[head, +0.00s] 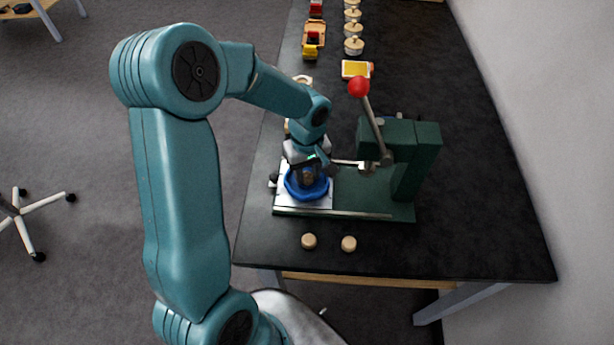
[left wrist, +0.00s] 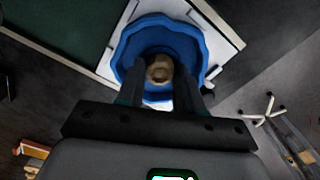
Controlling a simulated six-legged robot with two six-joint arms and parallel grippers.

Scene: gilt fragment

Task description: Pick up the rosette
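A small tan round piece, which looks like the rosette (left wrist: 159,69), sits inside a blue scalloped ring or dish (left wrist: 207,52). The blue ring (head: 307,194) lies on a pale plate at the left end of a green lever machine. My left gripper (head: 308,172) points down over the ring's middle. In the left wrist view its two dark fingers (left wrist: 160,80) stand on either side of the tan piece, very close to it. I cannot tell whether they press on it. The piece is partly hidden by the fingers. My right gripper is not in view.
The green machine (head: 414,160) has a lever with a red knob (head: 358,87) just right of my left gripper. Two tan discs (head: 309,241) lie in front. A yellow block (head: 356,69) and several small items stand farther back. The black tabletop is clear at right.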

